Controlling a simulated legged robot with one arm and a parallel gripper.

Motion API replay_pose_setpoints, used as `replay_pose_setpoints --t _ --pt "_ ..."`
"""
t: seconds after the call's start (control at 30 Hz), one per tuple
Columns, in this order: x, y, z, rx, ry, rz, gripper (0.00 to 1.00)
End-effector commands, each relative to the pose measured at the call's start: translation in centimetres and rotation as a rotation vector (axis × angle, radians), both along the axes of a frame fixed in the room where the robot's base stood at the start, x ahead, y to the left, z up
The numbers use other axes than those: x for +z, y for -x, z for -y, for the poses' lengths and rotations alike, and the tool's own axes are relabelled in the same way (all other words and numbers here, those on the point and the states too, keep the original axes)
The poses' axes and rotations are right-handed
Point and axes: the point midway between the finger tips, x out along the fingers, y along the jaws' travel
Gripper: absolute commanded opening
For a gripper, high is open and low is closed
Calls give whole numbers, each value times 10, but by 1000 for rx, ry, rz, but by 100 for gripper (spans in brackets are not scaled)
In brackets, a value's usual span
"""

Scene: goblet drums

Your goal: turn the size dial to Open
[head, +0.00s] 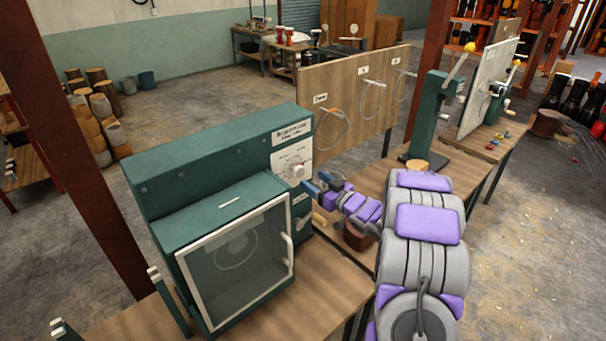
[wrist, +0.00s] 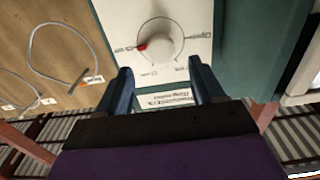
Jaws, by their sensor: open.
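The size dial (head: 298,171) is a round pale knob on a white panel on the front of a green machine (head: 200,155). In the wrist view the dial (wrist: 163,40) has a red pointer mark (wrist: 142,46) toward the picture's left. Small labels sit around its printed arc; I cannot read which is Open. My gripper (head: 319,184) is close to the panel, just right of and below the dial. In the wrist view my gripper (wrist: 160,68) is open, with the dial ahead between the lines of its blue fingers. I see no contact with it.
A wooden board (head: 355,95) with hanging cable loops stands behind at the right. A green stand (head: 432,115) is further right. The wooden bench (head: 325,290) is partly bare in front.

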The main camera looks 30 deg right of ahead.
Motion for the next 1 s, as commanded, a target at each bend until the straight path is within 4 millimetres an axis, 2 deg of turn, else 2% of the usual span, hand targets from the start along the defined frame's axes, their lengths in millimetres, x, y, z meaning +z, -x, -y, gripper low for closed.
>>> replay_pose_setpoints --t 0.1,0.3,0.5,0.77,1.0 --pt "2 -23 -7 4 2 6 68" --pt "0 -50 -12 1 1 2 68" --pt "1 -61 -14 1 0 3 68" --pt "1 -62 -14 0 -1 3 68" --pt "1 -61 -14 0 1 2 46"
